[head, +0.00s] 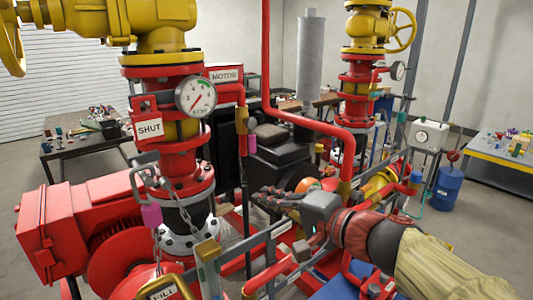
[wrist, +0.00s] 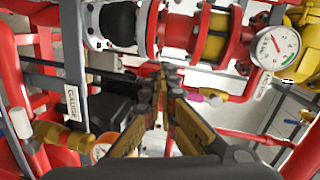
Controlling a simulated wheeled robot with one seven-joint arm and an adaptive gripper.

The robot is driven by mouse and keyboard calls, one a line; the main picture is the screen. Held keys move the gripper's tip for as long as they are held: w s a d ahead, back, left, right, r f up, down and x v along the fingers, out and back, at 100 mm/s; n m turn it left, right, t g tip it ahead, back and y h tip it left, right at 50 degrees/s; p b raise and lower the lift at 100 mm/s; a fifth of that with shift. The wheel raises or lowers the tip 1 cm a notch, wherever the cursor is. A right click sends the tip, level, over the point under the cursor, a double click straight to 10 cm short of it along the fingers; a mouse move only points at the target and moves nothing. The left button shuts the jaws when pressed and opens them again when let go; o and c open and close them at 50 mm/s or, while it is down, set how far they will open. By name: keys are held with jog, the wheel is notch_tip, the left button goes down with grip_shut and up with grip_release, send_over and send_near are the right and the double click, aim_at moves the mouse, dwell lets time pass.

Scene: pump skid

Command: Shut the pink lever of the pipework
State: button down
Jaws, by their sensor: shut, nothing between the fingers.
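A small pink piece (head: 243,143) shows just under a brass valve (head: 241,117) on the red pipe, right of the dial gauge. In the wrist view a pink lever end (wrist: 192,97) sticks out from the brass valve body (wrist: 210,97); its angle to the pipe is hard to tell. My gripper (head: 262,196) is shut and empty, lower than the brass valve and to its right in the head view. In the wrist view my gripper's tips (wrist: 168,72) are left of the pink end and apart from it in the picture. Another pink piece (head: 151,215) hangs on a bent grey rod at the left.
The flanged red and yellow column (head: 170,150) with a gauge (head: 196,97) and a chain stands left of my gripper. A tall red pipe (head: 266,50) rises behind it. Grey rails (head: 245,243) and red pipes crowd the space below.

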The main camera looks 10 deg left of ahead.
aim_at(250, 146)
jog(key=w+r+m+t+p, duration=0.2)
jog(key=w+r+m, duration=0.1)
jog(key=w+r, duration=0.3)
jog(key=shift+y, duration=0.3)
jog(key=shift+s+a+r+p+x, duration=0.1)
jog(key=shift+r+p+x, duration=0.1)
jog(key=shift+p+x, duration=1.1)
jog(key=shift+s+a+r+p+x, duration=0.15)
jog(key=shift+p+x, duration=0.5)
jog(key=shift+x, duration=1.35)
jog(key=shift+s+a+r+p+x, duration=0.1)
jog(key=shift+r+p+x, duration=0.1)
jog(key=shift+p+x, duration=1.15)
jog(key=shift+w+d+f+p, duration=0.25)
jog(key=shift+w+d+p, duration=0.05)
jog(key=shift+w+p, duration=0.3)
jog(key=shift+w+d+f+p, duration=0.25)
jog(key=shift+w+p, duration=0.35)
jog(key=w+d+p, duration=0.1)
jog(key=p, duration=0.1)
jog(key=shift+w+d+p, duration=0.1)
jog(key=shift+w+p, duration=0.05)
jog(key=shift+p, duration=0.15)
jog(key=w+d+r+b, duration=0.2)
jog(key=w+d, duration=0.1)
jog(key=shift+w+r, duration=0.15)
jog(key=shift+r, duration=0.2)
jog(key=shift+f+b, duration=0.55)
jog(key=shift+b, duration=0.7)
